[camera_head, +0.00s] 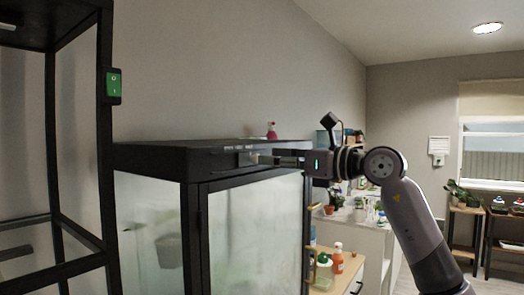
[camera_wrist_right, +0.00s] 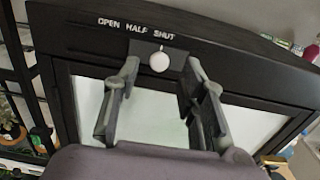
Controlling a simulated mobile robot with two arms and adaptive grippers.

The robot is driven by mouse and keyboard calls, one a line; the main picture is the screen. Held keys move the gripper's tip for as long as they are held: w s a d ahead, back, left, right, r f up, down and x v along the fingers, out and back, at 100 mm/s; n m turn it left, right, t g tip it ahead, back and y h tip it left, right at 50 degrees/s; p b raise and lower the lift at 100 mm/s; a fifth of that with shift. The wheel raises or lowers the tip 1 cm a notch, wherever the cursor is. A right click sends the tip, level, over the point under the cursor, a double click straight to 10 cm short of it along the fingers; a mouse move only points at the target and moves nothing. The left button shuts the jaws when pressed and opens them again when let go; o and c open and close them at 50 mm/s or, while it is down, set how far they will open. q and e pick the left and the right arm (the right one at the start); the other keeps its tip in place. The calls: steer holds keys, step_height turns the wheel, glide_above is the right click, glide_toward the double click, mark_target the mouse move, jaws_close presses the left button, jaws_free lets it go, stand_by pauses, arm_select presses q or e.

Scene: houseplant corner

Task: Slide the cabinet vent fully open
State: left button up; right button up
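The dark-topped glass cabinet (camera_head: 250,232) stands in the middle of the head view. Its top frame (camera_wrist_right: 85,35) carries the white words OPEN, HALF and SHUT in the right wrist view. A round pale vent knob (camera_wrist_right: 159,61) sits just below the word SHUT, on a small dark plate. My right gripper (camera_head: 272,158) reaches in from the right at the cabinet's front top edge. In the wrist view its two fingers (camera_wrist_right: 162,72) are spread, one each side of the knob, with visible gaps. Contact does not show. My left gripper is out of view.
A black rack with a green switch (camera_head: 114,84) stands at the left. A pink flask (camera_head: 271,131) shows beyond the cabinet top. A wooden cart (camera_head: 322,284) with bottles is right of the cabinet. The space in front of the cabinet's top edge looks clear.

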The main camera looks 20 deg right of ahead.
mark_target(254, 159)
steer(key=p+x, duration=0.1)
steer(key=x, duration=0.3)
steer(key=shift+c, duration=0.4)
jaws_close()
stand_by(0.5)
